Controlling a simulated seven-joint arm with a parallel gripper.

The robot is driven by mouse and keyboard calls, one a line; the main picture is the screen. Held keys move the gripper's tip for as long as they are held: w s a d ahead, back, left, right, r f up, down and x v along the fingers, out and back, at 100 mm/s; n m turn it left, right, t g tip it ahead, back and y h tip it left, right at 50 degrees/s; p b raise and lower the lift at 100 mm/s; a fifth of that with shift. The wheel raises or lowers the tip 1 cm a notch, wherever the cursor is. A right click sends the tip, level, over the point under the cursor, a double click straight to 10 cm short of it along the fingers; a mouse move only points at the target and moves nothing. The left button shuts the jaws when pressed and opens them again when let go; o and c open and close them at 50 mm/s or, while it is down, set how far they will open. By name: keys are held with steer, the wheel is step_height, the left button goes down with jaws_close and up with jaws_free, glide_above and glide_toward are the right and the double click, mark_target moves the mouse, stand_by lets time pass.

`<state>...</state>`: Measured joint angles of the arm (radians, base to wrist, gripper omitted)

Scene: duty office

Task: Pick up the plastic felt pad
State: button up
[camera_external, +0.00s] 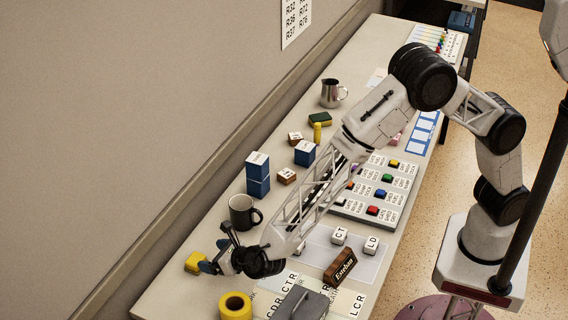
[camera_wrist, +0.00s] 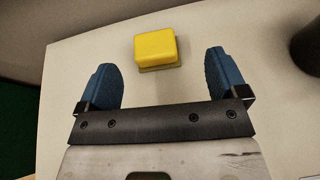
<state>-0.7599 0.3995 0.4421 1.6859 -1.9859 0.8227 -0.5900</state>
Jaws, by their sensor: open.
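A yellow block (camera_external: 194,263), which looks like the felt pad, lies on the pale desk near its front left end. In the wrist view the yellow block (camera_wrist: 157,47) lies flat, with a duller yellow layer under its top. My gripper (camera_external: 215,256) is just right of it in the external view. In the wrist view my gripper (camera_wrist: 164,78) has its two blue fingers wide apart. The block is ahead of the gap, roughly centred, and nothing is held. I cannot tell the exact height of the fingers above the desk.
A dark mug (camera_external: 242,212) stands close behind my gripper; its edge shows in the wrist view (camera_wrist: 307,45). A yellow tape roll (camera_external: 236,306) lies in front. Blue boxes (camera_external: 258,175), a green-and-yellow pad (camera_external: 320,119) and a metal jug (camera_external: 332,94) stand farther back. The wall is at left.

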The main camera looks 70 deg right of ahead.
mark_target(195, 258)
steer(key=shift+a+f, duration=0.4)
steer(key=shift+a, duration=0.15)
steer(key=shift+x, duration=1.25)
steer(key=shift+x, duration=2.6)
steer(key=shift+c, duration=0.3)
steer(key=c, duration=0.9)
steer(key=shift+c, duration=0.2)
